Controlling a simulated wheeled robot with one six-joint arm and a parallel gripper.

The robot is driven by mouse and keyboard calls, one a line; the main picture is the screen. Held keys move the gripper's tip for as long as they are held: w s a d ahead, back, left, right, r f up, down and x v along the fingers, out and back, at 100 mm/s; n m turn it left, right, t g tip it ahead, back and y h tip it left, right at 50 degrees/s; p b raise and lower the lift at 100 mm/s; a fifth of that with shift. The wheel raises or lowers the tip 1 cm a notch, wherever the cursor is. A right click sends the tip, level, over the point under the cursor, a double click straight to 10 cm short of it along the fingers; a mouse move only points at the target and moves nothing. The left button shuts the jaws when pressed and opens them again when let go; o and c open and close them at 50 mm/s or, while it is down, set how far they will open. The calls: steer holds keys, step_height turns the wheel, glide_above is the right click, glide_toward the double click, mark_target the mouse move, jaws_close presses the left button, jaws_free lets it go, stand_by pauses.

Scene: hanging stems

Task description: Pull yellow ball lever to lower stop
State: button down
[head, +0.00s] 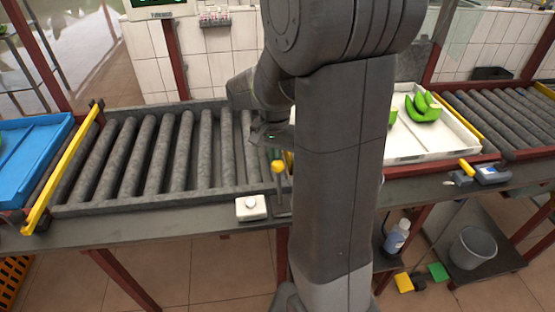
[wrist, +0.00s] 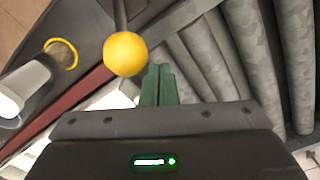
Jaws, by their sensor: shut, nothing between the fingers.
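The yellow ball (head: 278,166) tops a thin dark lever that stands at the front edge of the roller conveyor. In the wrist view the ball (wrist: 125,54) is large, just left of my fingertips, with its dark rod running up out of the picture. My gripper (head: 262,136) is above and slightly left of the ball in the head view. Its green fingers (wrist: 158,72) are shut together and empty, beside the ball; I cannot tell whether they touch it. The lever's stops cannot be made out.
A white box with a round button (head: 251,208) sits left of the lever's foot. The roller conveyor (head: 165,150) lies behind, with a blue tray (head: 30,150) at left. A white tray (head: 435,140) with green bananas (head: 422,107) is at right. My arm hides the middle.

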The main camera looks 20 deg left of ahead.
mark_target(280, 191)
steer(key=shift+s+d, duration=0.8)
steer(key=shift+s, duration=0.45)
steer(key=shift+s+d, duration=0.75)
steer(key=shift+s, duration=0.5)
steer(key=shift+s+d, duration=0.8)
steer(key=shift+s, duration=0.45)
steer(key=shift+w+a, duration=0.35)
steer(key=shift+w, duration=0.2)
step_height(280, 191, up, 10)
steer(key=p, duration=0.9)
steer(key=shift+f, duration=0.2)
step_height(280, 191, down, 10)
steer(key=b, duration=0.9)
steer(key=shift+r, duration=0.1)
steer(key=shift+s+d+r, duration=0.1)
steer(key=shift+s+d, duration=0.05)
steer(key=shift+s, duration=0.15)
